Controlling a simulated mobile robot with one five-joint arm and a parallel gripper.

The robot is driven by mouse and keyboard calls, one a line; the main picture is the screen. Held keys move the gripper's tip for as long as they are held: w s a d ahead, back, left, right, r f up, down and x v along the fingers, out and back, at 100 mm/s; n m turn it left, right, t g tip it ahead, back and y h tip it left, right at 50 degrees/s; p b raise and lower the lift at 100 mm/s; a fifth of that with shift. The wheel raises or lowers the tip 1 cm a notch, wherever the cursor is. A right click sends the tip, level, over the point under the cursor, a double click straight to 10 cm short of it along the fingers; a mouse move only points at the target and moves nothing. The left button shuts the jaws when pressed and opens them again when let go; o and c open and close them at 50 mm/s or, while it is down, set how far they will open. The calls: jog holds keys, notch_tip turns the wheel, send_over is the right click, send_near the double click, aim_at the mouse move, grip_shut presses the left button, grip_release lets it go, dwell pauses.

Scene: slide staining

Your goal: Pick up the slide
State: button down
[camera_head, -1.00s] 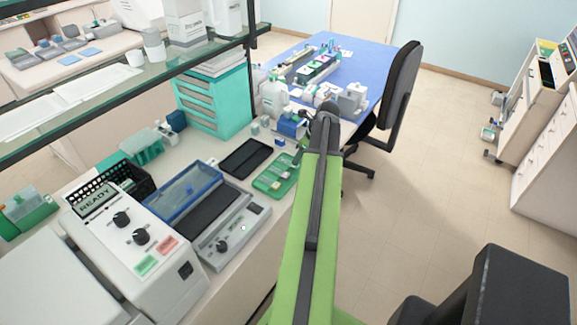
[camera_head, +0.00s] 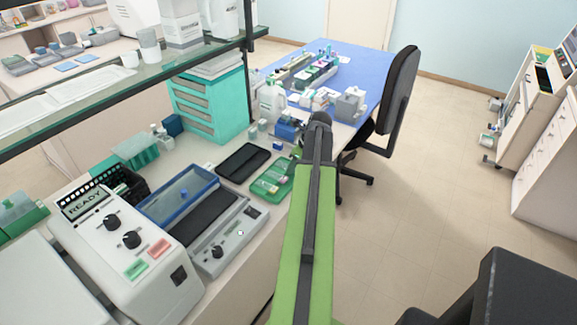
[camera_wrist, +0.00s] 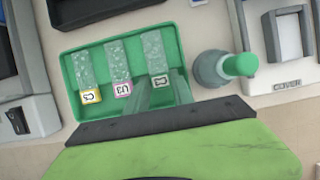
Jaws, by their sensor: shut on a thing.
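A green slide tray (camera_head: 258,190) lies on the bench beside my arm, and it fills the upper middle of the wrist view (camera_wrist: 72,71). My gripper (camera_wrist: 163,84) is shut on the label end of the right slide. I cannot tell whether that slide is lifted off the tray. In the head view my arm hides the gripper.
In the head view, a dark tray (camera_head: 243,162) and a blue-framed box (camera_head: 178,195) lie left of the green tray. A glass shelf (camera_head: 110,85) overhangs the bench.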

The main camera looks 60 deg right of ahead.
notch_tip(320, 180, up, 5)
jog(key=p, duration=0.5)
jog(key=shift+d+r, duration=0.15)
jog(key=s+d+r+p, duration=0.6)
jog(key=d+p, duration=0.1)
jog(key=d, duration=0.2)
jog(key=shift+d+r, duration=0.35)
